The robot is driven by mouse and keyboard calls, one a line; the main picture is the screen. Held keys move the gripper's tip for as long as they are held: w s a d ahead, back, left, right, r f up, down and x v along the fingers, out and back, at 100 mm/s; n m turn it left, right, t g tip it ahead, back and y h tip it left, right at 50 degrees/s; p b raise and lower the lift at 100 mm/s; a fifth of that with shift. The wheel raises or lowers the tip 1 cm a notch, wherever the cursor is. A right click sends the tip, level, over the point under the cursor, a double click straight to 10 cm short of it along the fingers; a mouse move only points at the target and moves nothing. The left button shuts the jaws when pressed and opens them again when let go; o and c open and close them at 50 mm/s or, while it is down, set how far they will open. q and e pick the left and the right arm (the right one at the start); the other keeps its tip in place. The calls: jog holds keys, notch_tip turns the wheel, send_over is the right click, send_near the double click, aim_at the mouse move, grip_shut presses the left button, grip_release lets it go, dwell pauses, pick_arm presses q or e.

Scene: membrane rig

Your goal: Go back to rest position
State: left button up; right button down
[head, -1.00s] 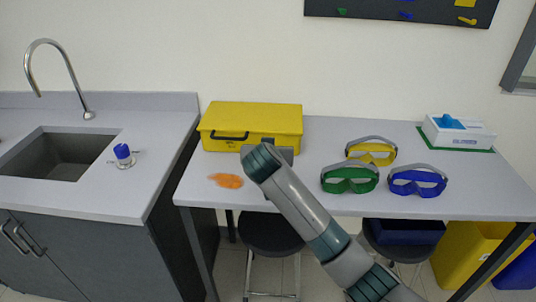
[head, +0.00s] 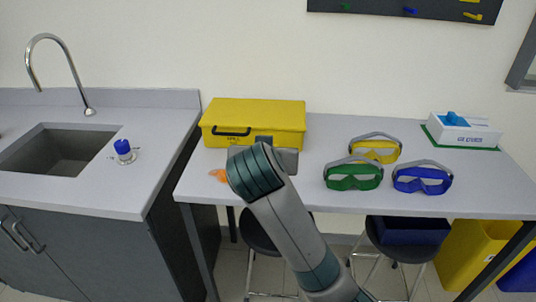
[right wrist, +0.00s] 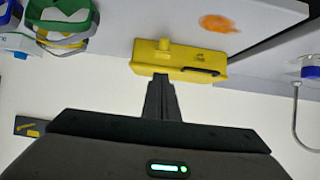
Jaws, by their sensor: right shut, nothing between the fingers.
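My right arm comes in from the bottom of the head view and reaches up in front of the table's front edge. Its fingers are hidden behind the wrist there. In the right wrist view, which is upside down, my right gripper (right wrist: 162,88) is shut with its narrow fingers together and empty. The fingertips point toward the yellow case (right wrist: 185,62), but I cannot tell the distance. The yellow case (head: 254,120) stands closed at the table's back left. My left gripper is in neither view.
An orange spill (head: 219,176) is partly hidden by my arm. Green (head: 353,175), yellow (head: 376,149) and blue goggles (head: 422,179) lie right of it on the table (head: 480,200). A white box (head: 464,131) stands back right. A sink (head: 58,150) is left; stools stand below.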

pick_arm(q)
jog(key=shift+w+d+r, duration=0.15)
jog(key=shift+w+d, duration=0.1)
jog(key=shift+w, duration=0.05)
pick_arm(e)
jog(key=shift+s+r, duration=0.3)
jog(key=shift+s, duration=0.2)
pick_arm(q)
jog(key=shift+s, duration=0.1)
pick_arm(e)
jog(key=shift+f, duration=0.15)
